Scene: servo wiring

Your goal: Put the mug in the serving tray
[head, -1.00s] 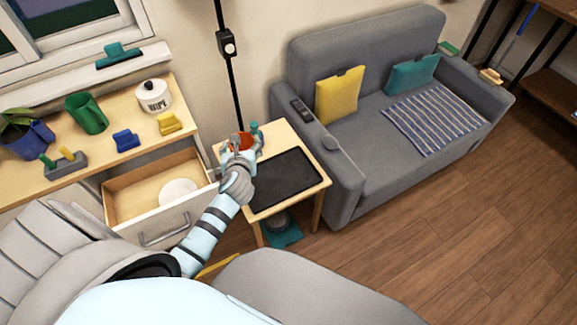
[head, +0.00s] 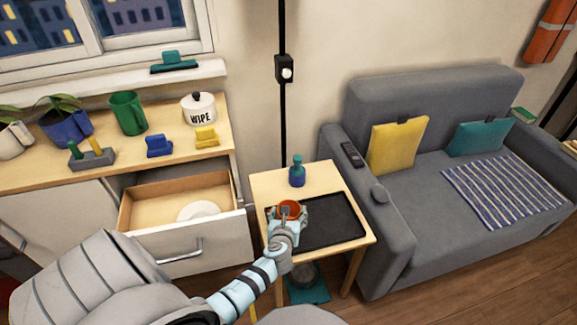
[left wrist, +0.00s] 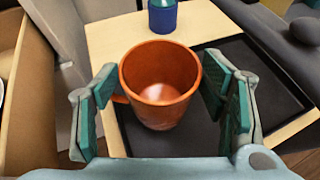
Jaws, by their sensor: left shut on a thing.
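My left gripper (head: 288,215) is shut on an orange mug (head: 290,207). In the left wrist view the mug (left wrist: 160,85) sits upright between the two fingers, with its handle towards the left finger and its inside empty. The black serving tray (head: 335,228) lies on a small wooden side table. The mug is over the left end of the tray; I cannot tell whether its base touches it. In the left wrist view the tray (left wrist: 265,85) shows behind and right of the mug. My right gripper is not in view.
A blue bottle with a green top (head: 297,173) stands on the side table (head: 262,184) behind the mug. An open drawer (head: 165,235) with a white plate is to the left. A grey sofa (head: 380,225) borders the table on the right. The rest of the tray is bare.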

